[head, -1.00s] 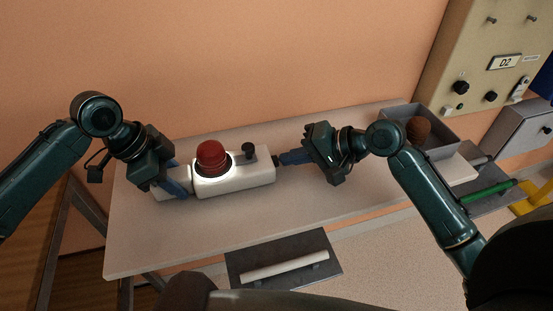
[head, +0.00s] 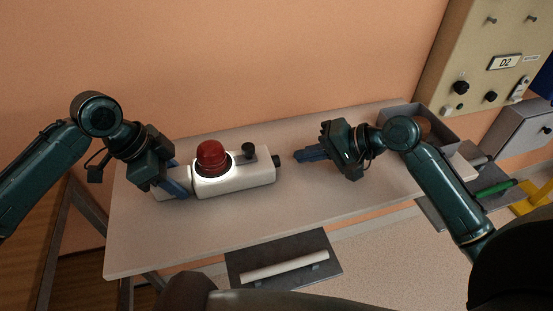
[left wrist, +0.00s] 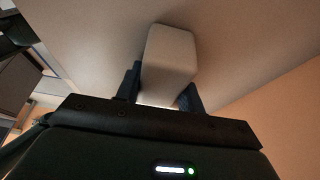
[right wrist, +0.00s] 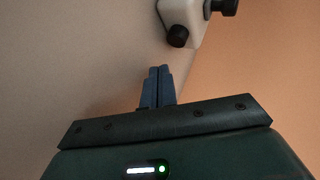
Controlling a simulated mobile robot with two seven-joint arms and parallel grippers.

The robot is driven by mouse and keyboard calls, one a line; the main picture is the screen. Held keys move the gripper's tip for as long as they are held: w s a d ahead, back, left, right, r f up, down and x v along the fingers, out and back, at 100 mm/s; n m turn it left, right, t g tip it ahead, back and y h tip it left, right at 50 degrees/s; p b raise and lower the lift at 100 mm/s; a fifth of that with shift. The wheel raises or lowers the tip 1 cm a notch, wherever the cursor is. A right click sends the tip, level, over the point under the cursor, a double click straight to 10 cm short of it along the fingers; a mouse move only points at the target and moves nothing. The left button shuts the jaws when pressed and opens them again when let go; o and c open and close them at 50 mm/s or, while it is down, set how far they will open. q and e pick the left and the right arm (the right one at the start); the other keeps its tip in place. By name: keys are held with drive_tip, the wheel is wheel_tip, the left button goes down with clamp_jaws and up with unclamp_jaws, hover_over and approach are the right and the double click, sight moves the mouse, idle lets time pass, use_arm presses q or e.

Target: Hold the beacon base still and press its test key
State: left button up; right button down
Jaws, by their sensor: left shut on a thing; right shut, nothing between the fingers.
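The beacon base (head: 235,179) is a white block lying on the table, with a red dome (head: 212,156) on a dark ring. A black knob (head: 248,149) stands on its top near the right. A dark round key (head: 277,161) sticks out of its right end; it also shows in the right wrist view (right wrist: 178,36). My left gripper (head: 174,184) is shut on the base's narrow left end, which shows between its fingers in the left wrist view (left wrist: 170,55). My right gripper (head: 297,157) is shut and empty, a short gap to the right of the key.
A grey bin (head: 447,127) with a brown thing in it stands at the table's right end. A dark tray (head: 284,258) with a white bar lies at the front. A panel marked D2 (head: 503,62) hangs at the back right. The table's middle front is clear.

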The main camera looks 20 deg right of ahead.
drive_tip(key=shift+d, duration=2.3)
use_arm(q)
drive_tip(key=o, duration=1.2)
